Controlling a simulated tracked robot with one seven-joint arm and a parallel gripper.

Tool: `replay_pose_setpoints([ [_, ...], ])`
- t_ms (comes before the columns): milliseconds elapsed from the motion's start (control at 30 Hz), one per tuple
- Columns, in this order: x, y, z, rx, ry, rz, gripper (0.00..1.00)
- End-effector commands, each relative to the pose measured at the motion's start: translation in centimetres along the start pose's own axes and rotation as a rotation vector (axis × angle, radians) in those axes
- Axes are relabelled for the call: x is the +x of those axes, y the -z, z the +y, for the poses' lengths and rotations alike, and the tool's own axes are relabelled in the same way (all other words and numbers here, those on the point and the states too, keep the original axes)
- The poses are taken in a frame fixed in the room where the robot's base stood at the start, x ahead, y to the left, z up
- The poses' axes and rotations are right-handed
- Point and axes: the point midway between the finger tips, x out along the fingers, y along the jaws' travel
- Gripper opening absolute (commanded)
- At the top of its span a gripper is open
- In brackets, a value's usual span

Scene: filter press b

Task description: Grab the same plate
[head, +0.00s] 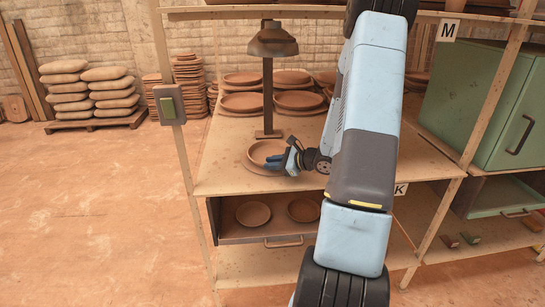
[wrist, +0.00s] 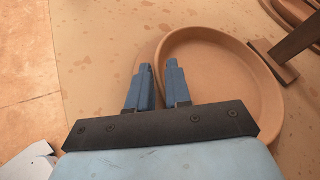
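A terracotta plate (head: 262,149) with a raised rim lies on the wooden shelf board, below the lamp. In the wrist view the plate (wrist: 222,82) is to the right, with its left rim at my fingers. A second round terracotta edge (head: 251,166) shows beneath it, mostly hidden. My gripper (head: 273,163) is at the plate's near right side in the head view. In the wrist view my gripper (wrist: 159,65) has its two blue fingers apart, and the rim appears in the gap between them. I cannot tell whether either finger touches the rim.
A dark lamp stand (head: 268,100) rises just behind the plate. Stacked plates (head: 243,102) stand farther back on the shelf. An open drawer (head: 283,242) below holds two plates. A wooden post (head: 178,140) with a green switch box stands to the left.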

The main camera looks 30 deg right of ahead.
Motion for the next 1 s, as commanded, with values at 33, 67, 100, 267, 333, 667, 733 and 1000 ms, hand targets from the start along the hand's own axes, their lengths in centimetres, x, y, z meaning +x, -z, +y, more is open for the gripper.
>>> replay_pose_setpoints([
  [33,0.8,0.0,0.0,0.000,-0.002,-0.001,0.19],
  [67,1.1,0.0,0.0,0.000,-0.001,0.000,0.19],
  [100,1.6,0.0,0.1,0.000,-0.002,0.000,0.19],
  [267,2.5,0.0,0.0,0.000,0.000,0.000,0.19],
  [333,2.6,0.0,0.0,0.000,0.000,0.000,0.19],
  [667,2.5,0.0,0.0,0.000,0.000,0.001,0.01],
  [733,2.5,0.0,0.0,0.000,0.000,0.001,0.00],
  [1000,2.5,0.0,0.0,0.000,0.000,0.001,0.00],
])
